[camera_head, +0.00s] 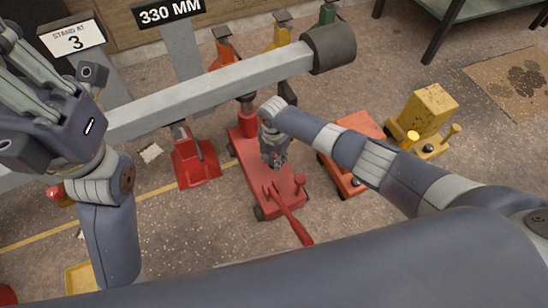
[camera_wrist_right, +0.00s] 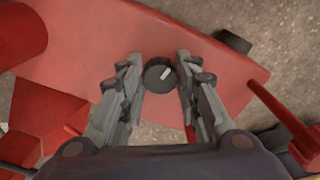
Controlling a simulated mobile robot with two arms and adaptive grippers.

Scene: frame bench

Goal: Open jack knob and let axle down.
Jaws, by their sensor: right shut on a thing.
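The red floor jack (camera_head: 250,165) stands on the floor in the middle of the head view, its lifting post under the grey axle beam (camera_head: 200,98). The axle runs from the left to a dark hub (camera_head: 328,48) at upper right. A red lever (camera_head: 290,215) sticks out from the jack's near end. My right gripper (camera_head: 273,160) is low over the jack; in the right wrist view its fingers are on both sides of the dark round knob (camera_wrist_right: 158,75), which has a white mark. My left gripper (camera_head: 35,100) is raised at the left; its fingers are partly cut off.
A red stand (camera_head: 195,160) is beneath the axle, left of the jack. An orange-red jack (camera_head: 350,150) and a yellow one (camera_head: 425,115) stand to the right. Signs read "330 MM" (camera_head: 170,13) and "STAND AT 3" (camera_head: 75,38). Stained cardboard (camera_head: 515,80) lies at far right.

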